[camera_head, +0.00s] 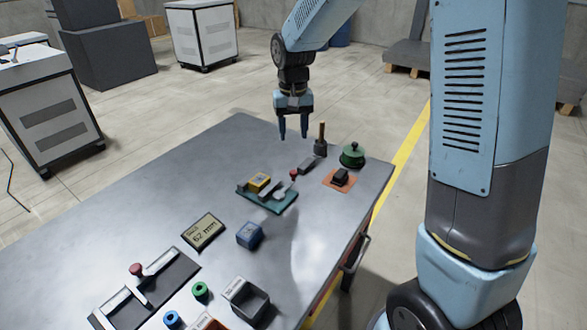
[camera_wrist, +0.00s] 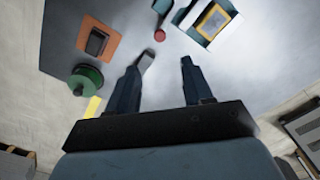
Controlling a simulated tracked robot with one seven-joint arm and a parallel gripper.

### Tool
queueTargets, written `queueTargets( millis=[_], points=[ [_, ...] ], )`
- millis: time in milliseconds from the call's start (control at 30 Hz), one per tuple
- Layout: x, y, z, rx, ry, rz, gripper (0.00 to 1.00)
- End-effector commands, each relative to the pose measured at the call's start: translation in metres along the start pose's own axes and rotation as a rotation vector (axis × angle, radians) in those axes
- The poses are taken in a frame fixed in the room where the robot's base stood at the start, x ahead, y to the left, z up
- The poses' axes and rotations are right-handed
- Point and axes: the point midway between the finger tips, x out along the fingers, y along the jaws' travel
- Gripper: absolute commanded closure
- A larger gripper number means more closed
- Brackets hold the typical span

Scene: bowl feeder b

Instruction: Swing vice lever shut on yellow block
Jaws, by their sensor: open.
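The vice (camera_head: 268,196) is a teal-based fixture on the grey table, past the table's middle in the head view. The yellow block (camera_head: 260,181) sits on it; in the wrist view the yellow block (camera_wrist: 212,21) shows at the top right. The vice lever ends in a red knob (camera_head: 293,175), at the vice's right side; the red knob (camera_wrist: 159,35) also shows at the top middle of the wrist view. My gripper (camera_head: 293,136) is open and empty, above the table's far part, apart from the vice and lever. I cannot tell the exact lever angle.
A dark upright post with a wooden handle (camera_head: 321,138), a green round part (camera_head: 352,155) and an orange pad (camera_head: 340,179) lie right of the vice. Bare tabletop (camera_head: 190,180) lies left.

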Motion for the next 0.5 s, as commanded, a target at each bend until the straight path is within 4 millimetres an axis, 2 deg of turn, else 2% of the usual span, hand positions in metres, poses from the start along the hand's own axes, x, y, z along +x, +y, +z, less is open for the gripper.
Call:
queueTargets(
  millis=[500],
  points=[
    [0.084,0.001,0.001,-0.001,-0.002,0.001,0.49]
  ],
)
